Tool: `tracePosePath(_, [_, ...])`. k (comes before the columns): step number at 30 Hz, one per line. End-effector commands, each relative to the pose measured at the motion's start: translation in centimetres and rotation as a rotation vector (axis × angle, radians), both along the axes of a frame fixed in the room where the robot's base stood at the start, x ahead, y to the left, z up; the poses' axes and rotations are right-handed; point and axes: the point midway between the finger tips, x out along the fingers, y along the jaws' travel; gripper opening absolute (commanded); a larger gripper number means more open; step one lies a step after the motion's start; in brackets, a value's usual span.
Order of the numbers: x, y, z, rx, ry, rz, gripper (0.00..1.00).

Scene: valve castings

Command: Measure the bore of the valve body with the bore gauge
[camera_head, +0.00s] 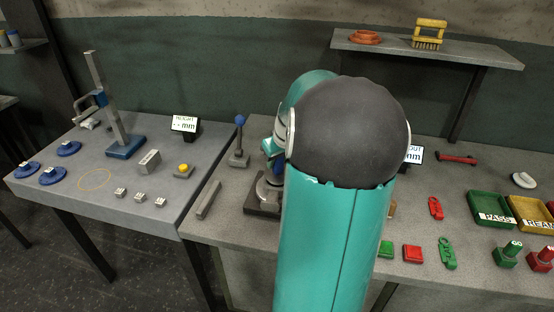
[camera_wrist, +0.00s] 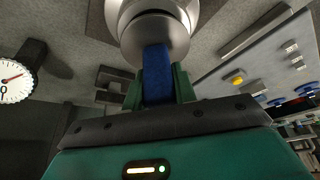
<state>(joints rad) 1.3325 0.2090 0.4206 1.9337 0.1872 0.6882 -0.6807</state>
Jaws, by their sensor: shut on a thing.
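In the wrist view my gripper (camera_wrist: 158,88) is shut on a blue piece (camera_wrist: 157,68). A round grey metal part (camera_wrist: 155,32) sits directly beyond the blue piece and seems joined to it. I cannot tell whether this is the bore gauge or the valve body. In the head view my arm hides most of my gripper and what it holds; a bit of blue (camera_head: 268,147) shows at the arm's left edge. Below it, a round metal piece (camera_head: 268,190) shows on a dark block (camera_head: 262,207), partly hidden by the arm.
A dial with a red needle (camera_wrist: 14,82) stands at the left of the wrist view. A blue-knobbed lever (camera_head: 239,140) and a grey bar (camera_head: 208,200) are left of my arm. A height gauge (camera_head: 118,110) stands on the left table. Green PASS tray (camera_head: 490,221) is at right.

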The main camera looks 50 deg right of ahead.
Motion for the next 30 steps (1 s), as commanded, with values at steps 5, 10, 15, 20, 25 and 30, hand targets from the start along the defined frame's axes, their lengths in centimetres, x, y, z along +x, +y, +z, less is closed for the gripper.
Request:
tracePosePath(5, [0.0, 0.0, -0.1, -0.001, -0.001, 0.000, 0.00])
tracePosePath(10, [0.0, 0.0, -0.5, 0.000, -0.001, 0.000, 0.00])
tracePosePath(15, [0.0, 0.0, -0.7, 0.000, -0.001, 0.000, 0.00])
tracePosePath(20, [0.1, 0.0, -1.0, 0.000, -0.001, 0.000, 0.00])
tracePosePath(25, [0.1, 0.0, -1.3, -0.002, -0.001, 0.001, 0.00])
tracePosePath(30, [0.1, 0.0, -1.6, -0.001, -0.002, 0.001, 0.00])
